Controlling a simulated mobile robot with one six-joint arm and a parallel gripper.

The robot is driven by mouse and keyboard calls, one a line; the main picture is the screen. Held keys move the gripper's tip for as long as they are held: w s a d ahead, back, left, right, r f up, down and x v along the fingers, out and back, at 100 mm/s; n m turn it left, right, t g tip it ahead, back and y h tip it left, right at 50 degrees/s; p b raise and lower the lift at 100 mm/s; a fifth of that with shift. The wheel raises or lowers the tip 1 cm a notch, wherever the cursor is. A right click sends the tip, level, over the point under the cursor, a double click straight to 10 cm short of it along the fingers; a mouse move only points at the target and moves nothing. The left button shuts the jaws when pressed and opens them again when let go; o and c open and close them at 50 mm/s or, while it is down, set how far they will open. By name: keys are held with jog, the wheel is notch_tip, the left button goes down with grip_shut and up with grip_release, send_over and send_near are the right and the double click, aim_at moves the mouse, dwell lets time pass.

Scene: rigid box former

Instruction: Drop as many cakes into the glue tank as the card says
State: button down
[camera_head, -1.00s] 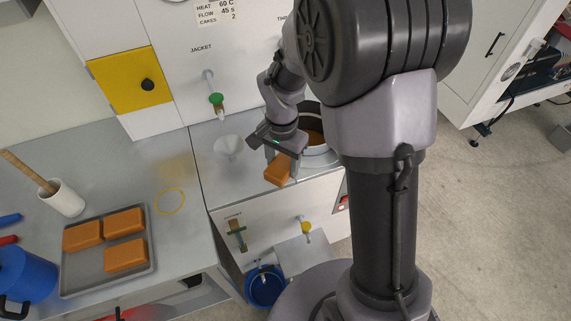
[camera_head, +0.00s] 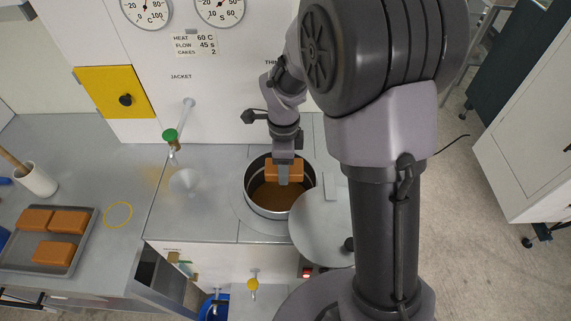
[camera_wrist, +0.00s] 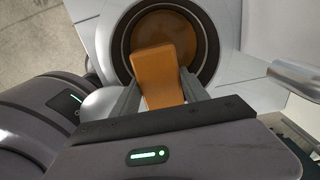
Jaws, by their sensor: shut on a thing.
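My gripper (camera_head: 284,172) is shut on an orange-brown cake (camera_head: 272,171) and holds it over the mouth of the glue tank (camera_head: 249,196). In the wrist view the cake (camera_wrist: 158,72) sits between the two fingers, in front of the round tank opening. The tank is open and holds brown glue (camera_head: 272,197). Its round lid (camera_head: 322,232) is swung aside at the right. The card (camera_head: 195,45) reads heat 60 C, flow 45 s, cakes 2. Several cakes lie on the grey tray (camera_head: 40,264) at the left.
Two dials (camera_head: 219,10) are above the card. A tap with a green handle (camera_head: 170,136) stands over a funnel (camera_head: 185,181) left of the tank. A white pot (camera_head: 38,181) and a yellow ring mark (camera_head: 118,215) are on the left bench. A yellow panel (camera_head: 115,91) is on the wall.

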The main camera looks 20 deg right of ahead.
notch_tip(320, 180, down, 5)
jog(key=b, duration=0.3)
jog(key=shift+a+f, duration=0.1)
jog(key=shift+f, duration=0.1)
jog(key=shift+c, duration=2.4)
grip_release()
notch_tip(320, 180, up, 18)
jog(key=p, duration=0.6)
jog(key=shift+f, duration=0.25)
